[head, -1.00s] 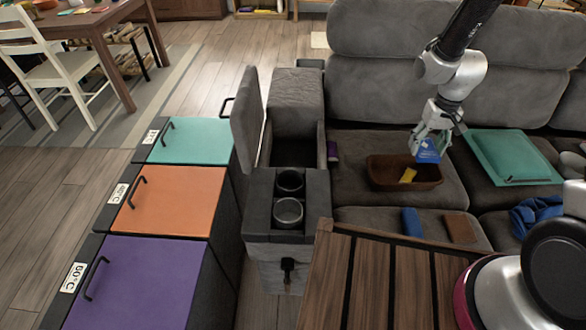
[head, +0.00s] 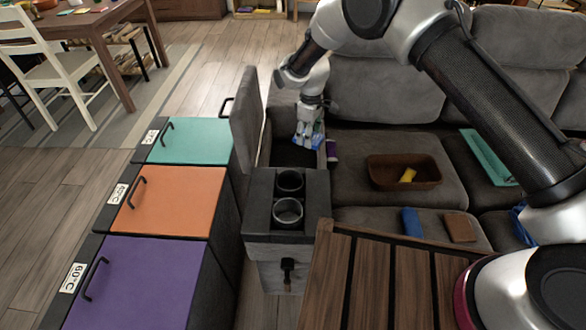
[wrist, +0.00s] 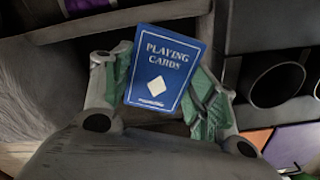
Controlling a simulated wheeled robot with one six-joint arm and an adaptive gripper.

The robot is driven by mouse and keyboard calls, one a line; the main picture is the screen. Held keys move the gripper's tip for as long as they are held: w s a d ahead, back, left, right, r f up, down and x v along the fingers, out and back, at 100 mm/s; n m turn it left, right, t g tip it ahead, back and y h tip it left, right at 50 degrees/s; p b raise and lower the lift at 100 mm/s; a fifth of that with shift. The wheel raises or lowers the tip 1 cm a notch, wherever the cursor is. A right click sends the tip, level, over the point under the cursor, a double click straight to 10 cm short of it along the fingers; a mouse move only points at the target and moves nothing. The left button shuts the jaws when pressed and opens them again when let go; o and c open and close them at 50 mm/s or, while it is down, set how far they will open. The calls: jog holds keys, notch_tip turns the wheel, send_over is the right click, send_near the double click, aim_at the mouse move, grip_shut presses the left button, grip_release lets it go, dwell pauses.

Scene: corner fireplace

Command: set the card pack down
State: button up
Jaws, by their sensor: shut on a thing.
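The blue card pack (wrist: 165,72), with "PLAYING CARDS" printed on it, is held between the green-padded fingers of my gripper (wrist: 168,100) in the wrist view. In the head view my gripper (head: 308,140) is over the open storage compartment of the grey sofa console (head: 283,152), near its right wall. Only a small blue part of the pack shows there between the fingers. The console's lid (head: 247,120) stands upright on the left. Whether the pack touches the compartment is hidden.
Two cup holders (head: 289,212) are in front of the compartment. A purple item (head: 332,150) stands against its right side. A brown tray (head: 432,176) with a yellow item (head: 408,175) lies on the seat, with a blue item (head: 411,221) and a brown item (head: 459,228) in front.

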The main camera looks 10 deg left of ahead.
jog(key=a+f+n, duration=0.1)
jog(key=a+f, duration=0.1)
jog(key=f, duration=0.4)
jog(key=a+f+n, duration=0.2)
jog(key=f, duration=0.3)
jog(key=a+f+n, duration=0.2)
jog(key=f, duration=0.4)
jog(key=shift+f, duration=2.45)
jog(key=shift+f, duration=0.1)
jog(key=o, duration=1.1)
jog(key=shift+c, duration=0.2)
